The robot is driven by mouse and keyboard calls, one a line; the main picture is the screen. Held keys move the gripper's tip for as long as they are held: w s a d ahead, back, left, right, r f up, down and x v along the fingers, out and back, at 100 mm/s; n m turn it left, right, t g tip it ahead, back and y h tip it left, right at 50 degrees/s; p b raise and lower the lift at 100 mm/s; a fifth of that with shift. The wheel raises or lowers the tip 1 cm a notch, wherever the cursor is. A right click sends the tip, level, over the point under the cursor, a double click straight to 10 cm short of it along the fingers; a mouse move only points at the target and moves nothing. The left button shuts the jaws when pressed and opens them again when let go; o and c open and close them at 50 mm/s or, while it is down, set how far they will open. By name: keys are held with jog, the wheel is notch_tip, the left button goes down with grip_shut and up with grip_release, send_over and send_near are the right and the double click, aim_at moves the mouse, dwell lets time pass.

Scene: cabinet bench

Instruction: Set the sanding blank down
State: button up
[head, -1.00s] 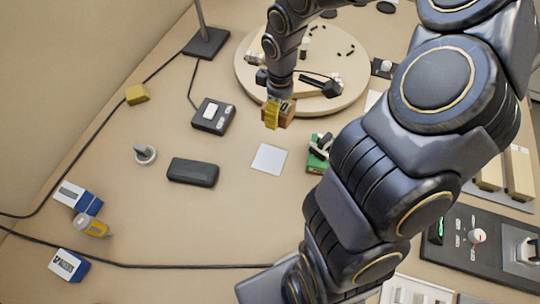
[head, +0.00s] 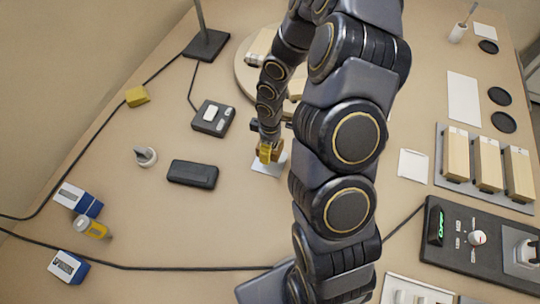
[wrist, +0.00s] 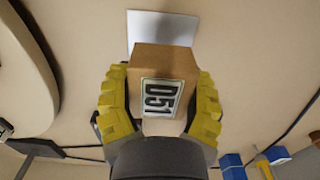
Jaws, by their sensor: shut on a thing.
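The sanding blank is a tan wooden block (wrist: 165,62) with a label reading D51, seen in the wrist view. My gripper (wrist: 162,95) is shut on it, with a yellow ribbed finger on each side. In the head view my gripper (head: 268,151) is at the near-left side of the round board, over the far part of a white square (head: 268,168). The blank is mostly hidden there by the fingers. The white square also shows in the wrist view (wrist: 160,27), beyond the block. I cannot tell whether the blank touches it.
A black case (head: 193,173) and a grey button box (head: 213,117) lie left of my gripper. The round board (head: 244,75) is behind, partly hidden by my arm. Several wooden blocks stand on a grey tray (head: 483,195) at right. A black control box (head: 452,250) is nearer.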

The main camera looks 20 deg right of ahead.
jog(key=shift+f, duration=2.3)
jog(key=shift+f, duration=0.15)
jog(key=o, duration=1.2)
jog(key=shift+c, duration=0.2)
notch_tip(320, 180, up, 12)
jog(key=shift+w+f, duration=0.1)
jog(key=shift+f, duration=0.15)
jog(key=shift+s+r, duration=0.2)
jog(key=shift+r, duration=0.4)
jog(key=s+a+r+m+g, duration=0.1)
jog(key=s+a+r+m, duration=0.2)
jog(key=s+r, duration=0.5)
jog(key=s+a+r+m, duration=0.4)
jog(key=s+r+m, duration=0.2)
jog(key=s+r, duration=0.3)
jog(key=s, duration=0.3)
jog(key=shift+s+r+g, duration=0.25)
jog(key=shift+s+g, duration=0.15)
